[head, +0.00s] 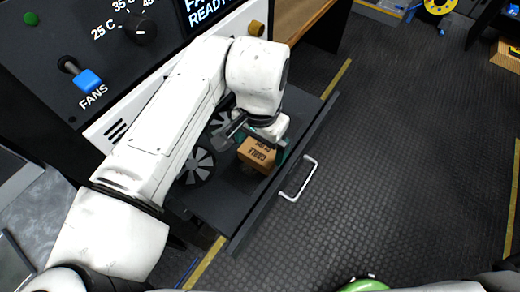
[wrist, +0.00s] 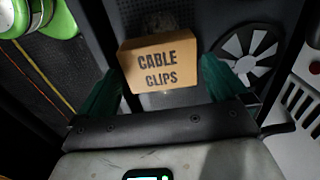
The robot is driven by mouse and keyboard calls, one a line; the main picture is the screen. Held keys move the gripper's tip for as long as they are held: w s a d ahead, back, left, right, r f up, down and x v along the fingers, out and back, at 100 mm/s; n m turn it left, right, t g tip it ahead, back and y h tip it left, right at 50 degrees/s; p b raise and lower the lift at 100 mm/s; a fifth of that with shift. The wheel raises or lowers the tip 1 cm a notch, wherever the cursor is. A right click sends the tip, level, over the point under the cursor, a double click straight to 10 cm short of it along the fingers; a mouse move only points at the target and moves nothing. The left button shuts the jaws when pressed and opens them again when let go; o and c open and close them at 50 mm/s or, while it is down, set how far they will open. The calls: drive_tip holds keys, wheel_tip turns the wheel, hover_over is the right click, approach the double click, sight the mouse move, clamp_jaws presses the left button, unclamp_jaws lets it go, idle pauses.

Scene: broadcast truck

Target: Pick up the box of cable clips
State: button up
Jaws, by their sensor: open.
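The box of cable clips (head: 258,154) is a small brown cardboard box with dark lettering. It is at the dark drawer (head: 226,205) that stands pulled out below the control panel. In the wrist view the box (wrist: 160,48) shows its "CABLE CLIPS" face. My gripper (head: 262,146) is open over the box, one teal finger on each side. In the wrist view my gripper (wrist: 159,72) has its fingers left and right of the box, with a narrow gap apparent at the right. Contact at the left is unclear. My wrist partly hides the box in the head view.
Grey-bladed fans (head: 198,164) sit left of the box, close to my arm. The drawer has a pale handle (head: 299,179) on its front. The panel with a blue FANS switch (head: 88,80) rises behind. The dark floor (head: 410,150) to the right is clear.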

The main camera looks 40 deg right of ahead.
drive_tip(key=shift+f, duration=1.3)
drive_tip(key=shift+c, duration=0.4)
drive_tip(key=c, duration=0.7)
drive_tip(key=shift+o, duration=0.2)
drive_tip(key=shift+r, duration=0.1)
